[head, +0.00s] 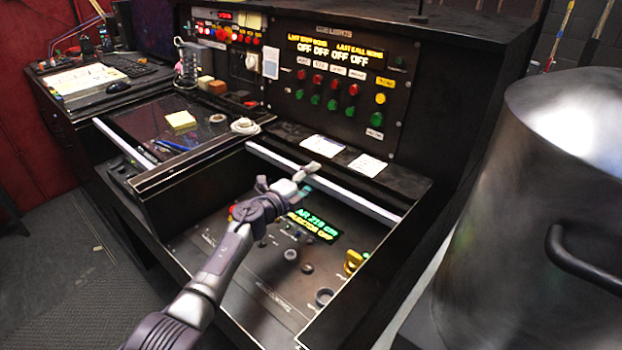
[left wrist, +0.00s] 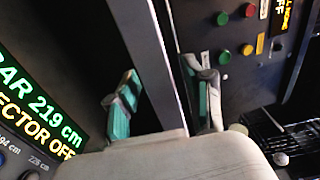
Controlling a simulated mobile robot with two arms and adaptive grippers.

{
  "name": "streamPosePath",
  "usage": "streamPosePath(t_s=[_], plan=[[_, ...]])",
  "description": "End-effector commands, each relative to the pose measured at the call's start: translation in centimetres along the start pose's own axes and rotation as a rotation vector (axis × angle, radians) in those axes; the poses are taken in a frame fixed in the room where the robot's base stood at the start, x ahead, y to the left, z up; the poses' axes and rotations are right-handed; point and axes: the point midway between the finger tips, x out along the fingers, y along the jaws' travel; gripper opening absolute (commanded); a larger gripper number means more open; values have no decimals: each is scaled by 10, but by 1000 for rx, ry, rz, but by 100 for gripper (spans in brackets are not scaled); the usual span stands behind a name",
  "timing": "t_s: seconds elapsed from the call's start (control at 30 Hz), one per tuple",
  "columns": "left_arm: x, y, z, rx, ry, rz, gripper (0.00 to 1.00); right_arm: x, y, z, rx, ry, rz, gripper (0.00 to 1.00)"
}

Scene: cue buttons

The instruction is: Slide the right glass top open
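The right glass top shows as a long pale metal bar (head: 345,195) along the back of the right-hand console bay. I cannot make out the glass itself. The sunken control panel (head: 270,285), with its lit green and yellow display, lies in plain sight in front of the bar. My left gripper (head: 305,180) is at the bar, left of its middle. In the left wrist view, the bar (left wrist: 157,55) runs between the two spread fingers of the gripper (left wrist: 162,88). The right finger is close to the bar; contact is unclear. My right gripper is out of view.
The upright cue light panel (head: 345,85) with coloured buttons stands behind the bay. White cards (head: 367,165) lie on the ledge behind the bar. The left bay's top (head: 165,125) holds a notepad and pens. A large metal pot (head: 540,200) stands close on the right.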

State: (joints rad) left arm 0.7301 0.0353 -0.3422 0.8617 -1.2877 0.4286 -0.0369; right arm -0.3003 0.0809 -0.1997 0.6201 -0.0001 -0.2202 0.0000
Motion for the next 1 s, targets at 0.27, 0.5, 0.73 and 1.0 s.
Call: streamPosePath(t_s=[0.27,0.5,0.73,1.0], plan=[[-2,0,0,-1,-1,0,52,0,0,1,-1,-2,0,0],[-26,2,2,4,-2,2,52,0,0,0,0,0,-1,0],[-70,2,1,4,-1,3,52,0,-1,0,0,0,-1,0],[-112,1,0,1,0,1,52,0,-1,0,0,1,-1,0]])
